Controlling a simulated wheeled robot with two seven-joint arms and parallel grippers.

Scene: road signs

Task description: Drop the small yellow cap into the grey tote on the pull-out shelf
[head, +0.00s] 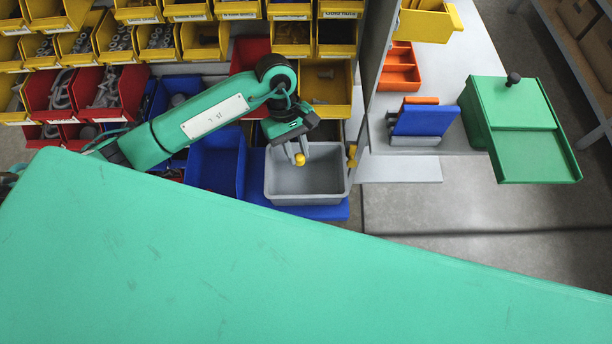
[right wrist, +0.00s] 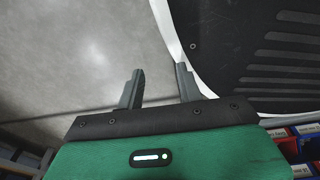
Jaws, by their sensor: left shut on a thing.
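The small yellow cap (head: 299,159) is held between the fingertips of my left gripper (head: 297,152), which is shut on it. The gripper hangs over the grey tote (head: 336,193), nearer its back edge, and the cap appears above the tote's inside. The tote looks empty and sits on the blue pull-out shelf (head: 310,212). My right gripper (right wrist: 160,84) shows in the right wrist view with its fingers apart and nothing between them, above a grey floor. It is not visible in the head view.
A blue bin (head: 217,165) stands left of the tote. Racks of yellow bins (head: 197,40) and red bins (head: 118,92) fill the back left. A grey upright post (head: 372,60) stands just right of the tote. A green box (head: 515,115) stands at the right.

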